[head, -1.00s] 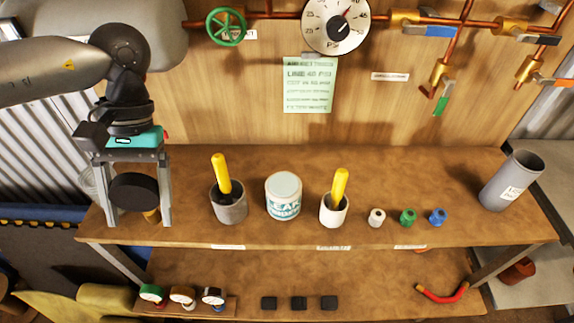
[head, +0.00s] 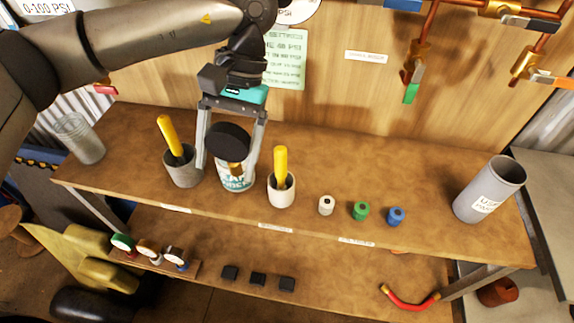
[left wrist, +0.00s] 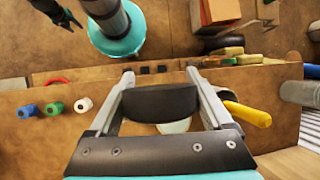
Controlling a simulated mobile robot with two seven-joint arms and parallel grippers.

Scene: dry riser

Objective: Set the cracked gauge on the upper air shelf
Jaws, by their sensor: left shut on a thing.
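My left gripper (head: 232,145) is shut on a black round gauge (head: 228,139) with a brass stem pointing down. It holds the gauge above the upper shelf (head: 420,190), in front of the white can (head: 236,184) and between two cups with yellow handles. In the left wrist view the gauge (left wrist: 160,101) sits between the fingers (left wrist: 160,90). Its dial face is hidden, so no crack shows. A small dark claw (left wrist: 62,14) in that view looks like my right gripper; its opening is unclear.
A grey cup (head: 183,171) and a white cup (head: 281,192) flank the can. White, green (head: 361,211) and blue caps stand to the right, then a grey tube (head: 490,189). A clear jar (head: 78,139) is at the far left. Several gauges and black blocks (head: 258,279) are on the lower shelf.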

